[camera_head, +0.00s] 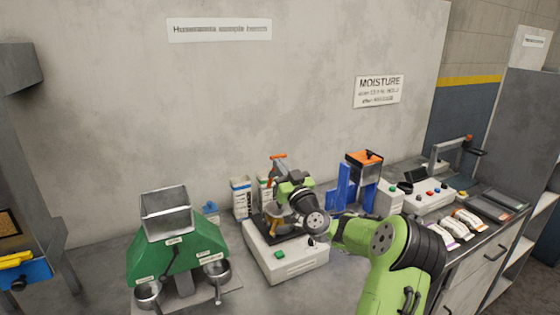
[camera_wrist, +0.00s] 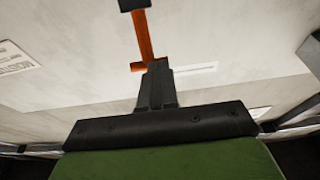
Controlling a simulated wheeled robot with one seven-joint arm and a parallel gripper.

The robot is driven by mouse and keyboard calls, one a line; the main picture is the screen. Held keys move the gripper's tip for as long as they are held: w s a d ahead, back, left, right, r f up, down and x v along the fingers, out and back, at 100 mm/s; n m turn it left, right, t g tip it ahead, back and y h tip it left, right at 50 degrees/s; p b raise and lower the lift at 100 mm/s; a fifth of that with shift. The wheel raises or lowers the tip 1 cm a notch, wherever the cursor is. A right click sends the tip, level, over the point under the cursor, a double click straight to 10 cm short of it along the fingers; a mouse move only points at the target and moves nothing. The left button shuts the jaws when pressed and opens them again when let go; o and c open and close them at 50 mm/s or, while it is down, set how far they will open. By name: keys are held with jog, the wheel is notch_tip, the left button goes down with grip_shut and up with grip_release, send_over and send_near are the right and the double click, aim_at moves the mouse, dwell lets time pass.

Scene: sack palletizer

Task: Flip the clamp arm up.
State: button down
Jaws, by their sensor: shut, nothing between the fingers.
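The orange clamp arm (camera_head: 278,158) shows above the white-based machine (camera_head: 290,262) in the head view, with a short crosspiece at its top. In the wrist view the orange arm (camera_wrist: 144,38) runs up from beside my fingertips to a black end piece at the top edge. My gripper (camera_wrist: 158,64) is shut and empty, its tips close to the lower end of the orange arm. I cannot tell whether they touch. In the head view my wrist and green links hide much of the machine's top and the clamp's base.
A green splitter with a metal hopper (camera_head: 165,212) and cups stands left of the machine. White cartons (camera_head: 241,197) stand behind it. A blue frame with an orange top (camera_head: 364,158) and a control box (camera_head: 432,198) are to the right. The wall is close behind.

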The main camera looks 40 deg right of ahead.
jog(key=shift+w, duration=0.2)
jog(key=shift+r, duration=0.1)
